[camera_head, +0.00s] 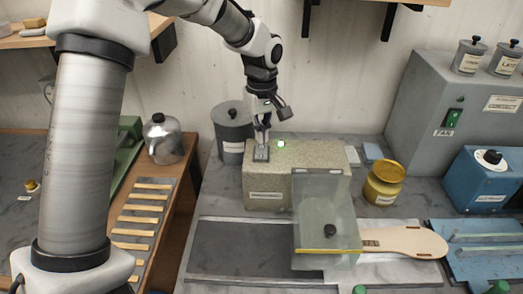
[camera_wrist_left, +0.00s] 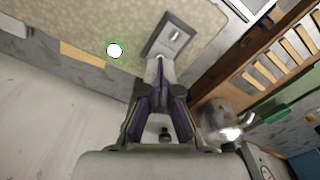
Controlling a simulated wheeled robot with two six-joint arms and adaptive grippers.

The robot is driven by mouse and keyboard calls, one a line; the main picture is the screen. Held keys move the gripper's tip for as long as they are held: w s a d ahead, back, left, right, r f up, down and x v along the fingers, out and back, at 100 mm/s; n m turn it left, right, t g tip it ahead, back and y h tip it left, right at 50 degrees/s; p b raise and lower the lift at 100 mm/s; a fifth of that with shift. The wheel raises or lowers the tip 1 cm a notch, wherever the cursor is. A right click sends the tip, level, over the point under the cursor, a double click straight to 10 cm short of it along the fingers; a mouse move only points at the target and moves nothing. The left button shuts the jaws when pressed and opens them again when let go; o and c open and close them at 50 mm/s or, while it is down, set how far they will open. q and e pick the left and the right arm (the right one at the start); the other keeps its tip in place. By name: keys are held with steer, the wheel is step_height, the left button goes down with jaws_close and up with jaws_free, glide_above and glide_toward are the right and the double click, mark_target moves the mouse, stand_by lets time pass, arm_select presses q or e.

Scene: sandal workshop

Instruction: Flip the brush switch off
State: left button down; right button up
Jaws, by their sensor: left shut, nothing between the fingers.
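The brush switch is a small grey plate (camera_head: 261,155) on the top left of a speckled beige box (camera_head: 310,180). In the left wrist view the switch plate (camera_wrist_left: 180,33) has a light lever in its middle. A lamp (camera_head: 281,143) beside it glows green-white; the lamp also shows in the left wrist view (camera_wrist_left: 115,50). My left gripper (camera_head: 262,140) points down at the plate, shut and empty. In the left wrist view its fingertips (camera_wrist_left: 160,62) are together at the plate's near edge. I cannot tell whether they touch it. My right gripper is out of view.
A grey lidded canister (camera_head: 232,130) stands close behind the box on the left. A clear guard (camera_head: 326,215) hangs at the box's front, over a sandal sole (camera_head: 405,241). A yellow jar (camera_head: 384,184) stands to the right. A silver pot (camera_head: 164,140) is on the left bench.

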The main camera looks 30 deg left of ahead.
mark_target(262, 147)
arm_select(q)
steer(key=shift+f+b, duration=0.45)
steer(key=shift+f, duration=0.7)
stand_by(0.4)
step_height(262, 147, up, 7)
steer(key=p, duration=0.7)
steer(key=shift+r, duration=0.1)
stand_by(0.3)
